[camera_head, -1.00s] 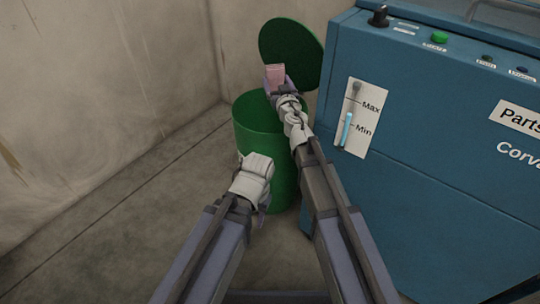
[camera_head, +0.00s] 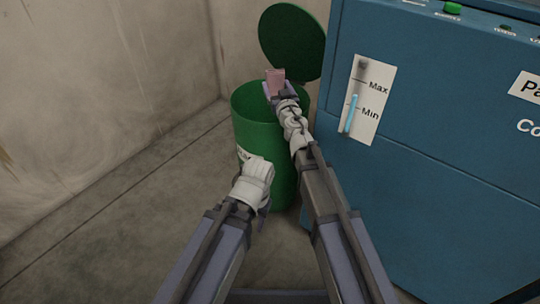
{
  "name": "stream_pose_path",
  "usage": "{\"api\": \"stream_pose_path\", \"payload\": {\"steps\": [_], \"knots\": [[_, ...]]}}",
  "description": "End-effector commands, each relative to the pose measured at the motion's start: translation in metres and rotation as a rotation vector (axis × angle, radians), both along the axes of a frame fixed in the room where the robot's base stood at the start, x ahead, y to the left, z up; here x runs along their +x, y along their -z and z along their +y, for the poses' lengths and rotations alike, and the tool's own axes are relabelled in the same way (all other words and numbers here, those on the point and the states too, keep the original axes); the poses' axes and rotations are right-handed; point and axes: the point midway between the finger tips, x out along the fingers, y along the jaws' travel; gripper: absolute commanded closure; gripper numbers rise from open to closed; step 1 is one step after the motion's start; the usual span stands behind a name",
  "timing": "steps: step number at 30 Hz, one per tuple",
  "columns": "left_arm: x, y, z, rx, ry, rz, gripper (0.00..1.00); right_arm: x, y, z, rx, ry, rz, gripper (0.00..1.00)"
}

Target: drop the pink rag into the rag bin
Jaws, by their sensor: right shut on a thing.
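The green rag bin (camera_head: 258,128) stands on the floor ahead, its round lid (camera_head: 291,40) raised at the back. My right forearm hides part of the bin's right rim. My left gripper (camera_head: 263,205) is low in front of the bin, and its wrist hides most of its fingers, so I cannot tell if it is open.
A blue parts washer (camera_head: 430,170) with a Max/Min level gauge (camera_head: 366,100) stands close to the right of the bin. A bare wall (camera_head: 100,90) is at the back left. The floor (camera_head: 110,225) to the left is clear.

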Motion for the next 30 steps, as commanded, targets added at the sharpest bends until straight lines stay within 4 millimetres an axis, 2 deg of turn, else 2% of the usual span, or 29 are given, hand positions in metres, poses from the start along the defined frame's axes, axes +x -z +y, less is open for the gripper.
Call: {"api": "stream_pose_path", "payload": {"steps": [3,4,9,20,26,30], "knots": [[0.000,-0.001,0.000,0.000,0.000,0.000,0.53,0.000,-0.001,0.000,0.000,0.000,0.000,0.66],[0.000,-0.001,0.000,0.000,0.000,0.000,0.53,0.000,-0.001,0.000,0.000,0.000,0.000,0.19],[0.000,-0.001,0.000,0.000,0.000,0.000,0.53,0.000,-0.001,0.000,0.000,0.000,0.000,0.00],[0.000,-0.001,0.000,0.000,0.000,0.000,0.53,-0.005,-0.001,-0.001,0.000,0.000,0.000,0.00],[0.000,-0.001,0.000,0.000,0.000,0.000,0.53,-0.027,-0.001,-0.006,0.001,0.000,0.000,0.00],[0.000,-0.001,0.000,0.000,0.000,0.000,0.53,-0.050,-0.001,-0.012,0.001,0.000,0.000,0.00]]}}
